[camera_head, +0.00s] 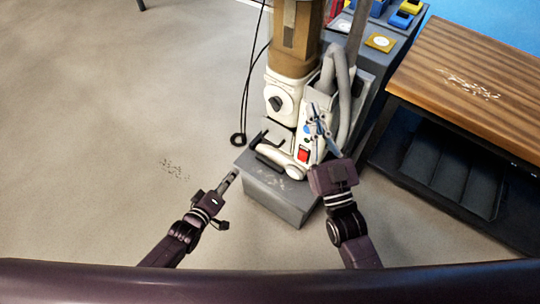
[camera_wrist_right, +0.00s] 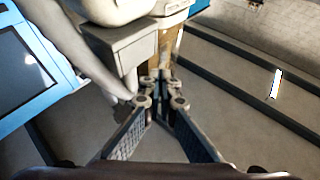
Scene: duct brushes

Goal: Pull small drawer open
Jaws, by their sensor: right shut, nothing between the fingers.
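I cannot clearly pick out the small drawer. A grey box (camera_head: 275,195) stands on the floor in the middle of the head view, under a white machine (camera_head: 287,85) with a grey hose. My right gripper (camera_head: 316,112) is over the white machine's front, near its red switch. In the right wrist view its fingertips (camera_wrist_right: 160,88) are together with nothing between them, in front of a tan upright part (camera_wrist_right: 163,48). My left gripper (camera_head: 231,174) is beside the box's left edge. Its finger spread is unclear, and no held thing shows.
A wood-topped table (camera_head: 490,60) with a dark open shelf (camera_head: 450,180) stands on the right. A grey bench (camera_head: 395,42) with blue and yellow items is behind the machine. A black cable (camera_head: 246,90) hangs left of the machine.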

